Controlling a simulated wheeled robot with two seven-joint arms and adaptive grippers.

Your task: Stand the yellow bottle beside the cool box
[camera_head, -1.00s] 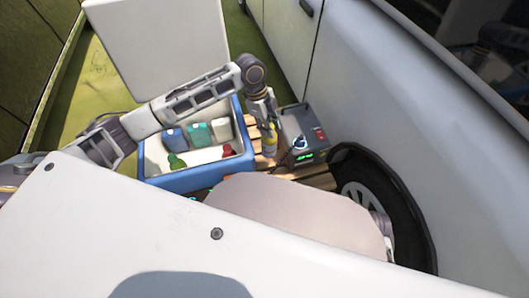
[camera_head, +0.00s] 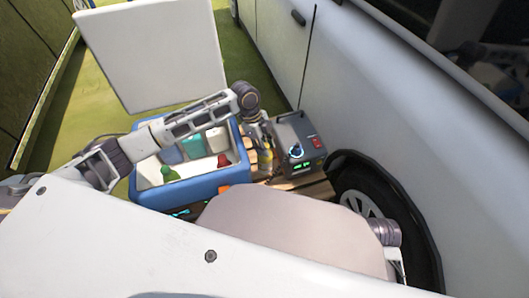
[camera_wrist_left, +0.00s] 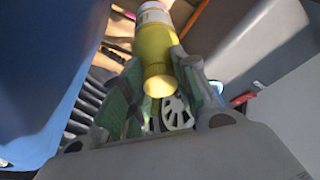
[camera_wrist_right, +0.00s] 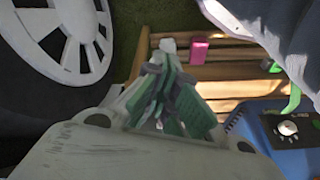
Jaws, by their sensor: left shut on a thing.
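The yellow bottle (camera_head: 266,159) is roughly upright in the gap between the blue cool box (camera_head: 195,185) and a grey device. My left gripper (camera_head: 264,146) is shut on it from above. In the left wrist view the yellow bottle (camera_wrist_left: 155,50) lies between the green finger pads of the left gripper (camera_wrist_left: 158,75), and the cool box (camera_wrist_left: 35,75) is close on the left. I cannot tell whether the bottle's base touches the slats. My right gripper (camera_wrist_right: 168,72) looks shut and empty in its wrist view; its fingers are hidden in the head view.
The grey device (camera_head: 299,147) with lit controls stands just right of the bottle. The cool box holds several bottles and its white lid (camera_head: 155,55) stands open. A white vehicle (camera_head: 410,110) and its wheel (camera_head: 365,198) bound the right. A pink block (camera_wrist_right: 200,51) lies on wooden slats.

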